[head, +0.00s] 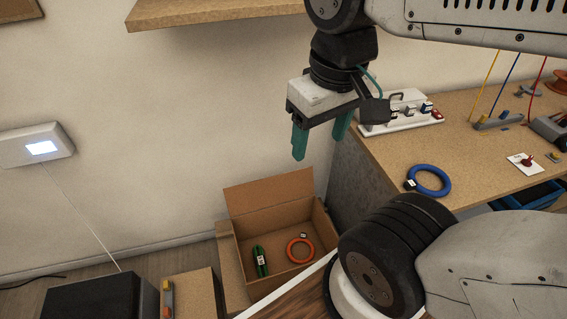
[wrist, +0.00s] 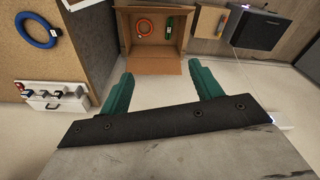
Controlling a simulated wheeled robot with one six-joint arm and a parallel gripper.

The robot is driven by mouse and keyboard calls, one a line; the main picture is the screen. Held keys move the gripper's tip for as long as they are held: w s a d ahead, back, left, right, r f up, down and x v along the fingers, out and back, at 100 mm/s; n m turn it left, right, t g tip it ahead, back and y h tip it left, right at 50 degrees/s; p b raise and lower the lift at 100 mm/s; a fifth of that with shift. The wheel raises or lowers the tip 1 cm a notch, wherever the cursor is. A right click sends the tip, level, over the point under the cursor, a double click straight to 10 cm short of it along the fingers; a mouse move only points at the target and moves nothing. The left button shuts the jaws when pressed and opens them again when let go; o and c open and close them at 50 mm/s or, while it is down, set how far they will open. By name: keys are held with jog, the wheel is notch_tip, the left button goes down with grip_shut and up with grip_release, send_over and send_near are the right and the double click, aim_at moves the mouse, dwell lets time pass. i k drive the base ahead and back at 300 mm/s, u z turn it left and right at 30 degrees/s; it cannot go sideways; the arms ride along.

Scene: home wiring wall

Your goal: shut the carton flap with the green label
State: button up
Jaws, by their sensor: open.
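An open cardboard carton (head: 326,235) stands low by the wall, beside the workbench. One flap (head: 268,190) stands up along its back edge, tilted toward the wall. I see no green label on the side of the flap that shows. The carton (wrist: 178,19) and its flap (wrist: 150,67) also show in the wrist view, beyond my fingertips. My gripper (head: 320,140) is open and empty, its green fingers pointing down, above the carton and apart from it. In the wrist view my gripper (wrist: 164,82) has clear space between its two fingers.
An orange ring (head: 300,250) and a green coil (head: 260,262) lie in the carton. The workbench (head: 385,160) at right carries a blue ring (head: 430,180) and a white switch panel (head: 405,112). A wooden shelf (head: 200,12) is above. A black box (head: 103,297) stands at lower left.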

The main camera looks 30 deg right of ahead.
aim_at(261, 194)
jog(key=u, duration=0.8)
jog(key=k, duration=0.85)
jog(key=z, duration=0.8)
